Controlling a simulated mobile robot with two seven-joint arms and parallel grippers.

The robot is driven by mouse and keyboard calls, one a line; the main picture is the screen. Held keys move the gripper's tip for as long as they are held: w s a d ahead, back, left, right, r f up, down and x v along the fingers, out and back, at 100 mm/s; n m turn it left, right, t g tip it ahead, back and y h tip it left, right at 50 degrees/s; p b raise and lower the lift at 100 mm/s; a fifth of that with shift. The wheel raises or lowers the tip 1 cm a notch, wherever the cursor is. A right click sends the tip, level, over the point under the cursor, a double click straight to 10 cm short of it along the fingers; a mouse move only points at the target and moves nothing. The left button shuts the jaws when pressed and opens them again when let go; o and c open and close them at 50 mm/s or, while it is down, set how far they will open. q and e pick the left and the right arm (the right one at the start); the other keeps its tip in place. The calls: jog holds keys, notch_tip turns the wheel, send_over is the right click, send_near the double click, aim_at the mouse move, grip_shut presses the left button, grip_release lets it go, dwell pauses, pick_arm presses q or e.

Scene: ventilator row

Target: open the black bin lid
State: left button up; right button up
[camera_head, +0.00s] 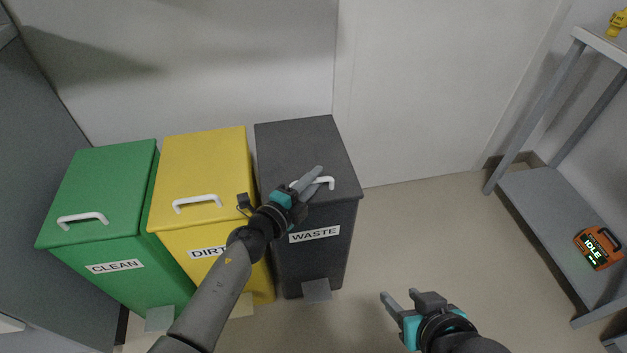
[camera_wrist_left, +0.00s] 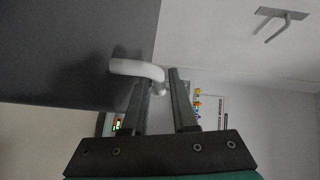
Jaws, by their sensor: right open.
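The black bin (camera_head: 315,250), labelled WASTE, stands at the right end of the bin row. Its dark lid (camera_head: 300,140) lies flat and shut, with a white handle (camera_head: 328,182) near the front edge. My right gripper (camera_head: 392,302) is open and empty, low over the floor right of the bin.
A yellow bin (camera_head: 200,165) labelled DIRTY, partly hidden by my left arm, and a green bin (camera_head: 100,190) labelled CLEAN stand to the left. A grey shelf unit (camera_head: 560,215) with an orange device (camera_head: 598,248) is at the right. The floor between (camera_head: 430,235) is clear.

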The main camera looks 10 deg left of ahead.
pick_arm(q)
jog(key=shift+c, duration=0.2)
grip_shut()
dwell(1.3)
